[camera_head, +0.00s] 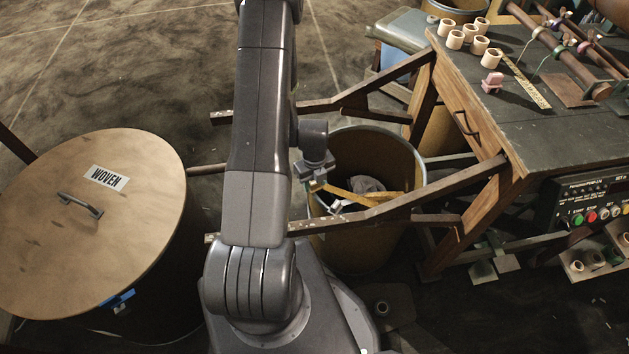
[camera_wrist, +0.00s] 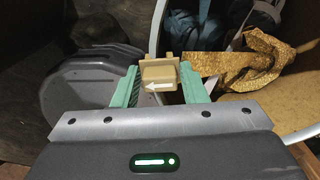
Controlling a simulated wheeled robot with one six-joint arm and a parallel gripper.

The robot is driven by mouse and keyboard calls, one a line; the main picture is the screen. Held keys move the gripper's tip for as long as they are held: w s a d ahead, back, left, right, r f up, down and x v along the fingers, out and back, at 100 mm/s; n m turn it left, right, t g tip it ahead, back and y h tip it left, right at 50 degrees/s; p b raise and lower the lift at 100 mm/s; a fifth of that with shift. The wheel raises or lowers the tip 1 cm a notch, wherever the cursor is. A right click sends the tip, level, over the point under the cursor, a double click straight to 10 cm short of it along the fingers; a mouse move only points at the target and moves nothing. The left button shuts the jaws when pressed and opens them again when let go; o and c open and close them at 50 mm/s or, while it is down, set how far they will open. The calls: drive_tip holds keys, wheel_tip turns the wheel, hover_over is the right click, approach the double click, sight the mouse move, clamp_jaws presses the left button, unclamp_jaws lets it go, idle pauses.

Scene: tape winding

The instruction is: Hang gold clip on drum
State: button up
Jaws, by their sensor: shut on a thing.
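My gripper (camera_head: 312,178) is shut on a gold clip (camera_wrist: 158,76), which sits between the green fingertips in the wrist view. The clip is a small tan block with a white arrow on its face. In the head view the gripper is at the left rim of an open brown drum (camera_head: 352,240). In the wrist view the drum's pale rim (camera_wrist: 303,134) runs behind the clip and gripper. The clip is at or very near the rim; I cannot tell whether it touches it. My arm hides part of this area in the head view.
Gold strip (camera_wrist: 255,62) and dark cloth lie inside the drum. Two wooden rails (camera_head: 455,188) run from the workbench (camera_head: 470,90) past the drum, one across its front. A lidded drum marked WOVEN (camera_head: 100,215) stands at left. Open floor lies behind.

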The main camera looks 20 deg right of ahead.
drive_tip(key=o, duration=1)
wheel_tip(320, 180, up, 14)
drive_tip(key=shift+f+p, duration=0.15)
drive_tip(key=shift+p, duration=0.7)
wheel_tip(320, 180, down, 14)
drive_tip(key=shift+r+b, duration=0.1)
drive_tip(key=shift+b, duration=0.75)
drive_tip(key=shift+r+p, duration=0.5)
